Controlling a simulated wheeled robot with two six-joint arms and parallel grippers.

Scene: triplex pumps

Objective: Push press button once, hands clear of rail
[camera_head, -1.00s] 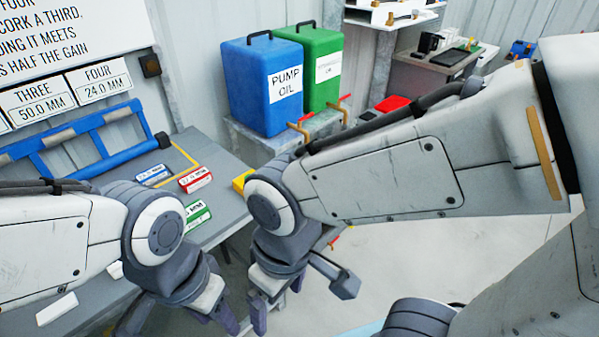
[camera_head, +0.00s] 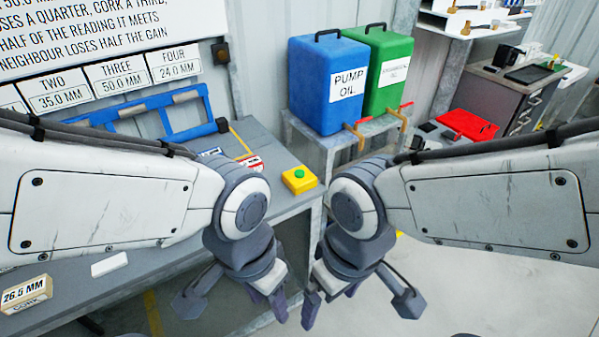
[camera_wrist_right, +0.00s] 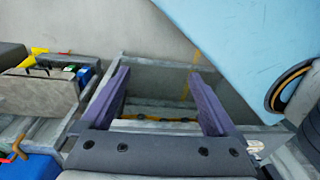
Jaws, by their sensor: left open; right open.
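The press button is a green dome on a yellow box (camera_head: 299,179), at the right end of the grey workbench in the head view. A blue rail (camera_head: 160,118) with grey sections stands at the back of the bench, up against the wall. My left gripper (camera_head: 277,304) is open and empty, low in front of the bench edge, below the button. My right gripper (camera_head: 309,308) is open and empty just to its right, over the floor. Its two purple fingers show apart in the right wrist view (camera_wrist_right: 160,100). Neither gripper touches the button or the rail.
A blue pump oil can (camera_head: 327,85) and a green can (camera_head: 387,72) stand on a metal stand behind the button. A cork block (camera_head: 26,294) and a white block (camera_head: 109,264) lie on the bench at left. Open floor (camera_head: 440,290) lies to the right.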

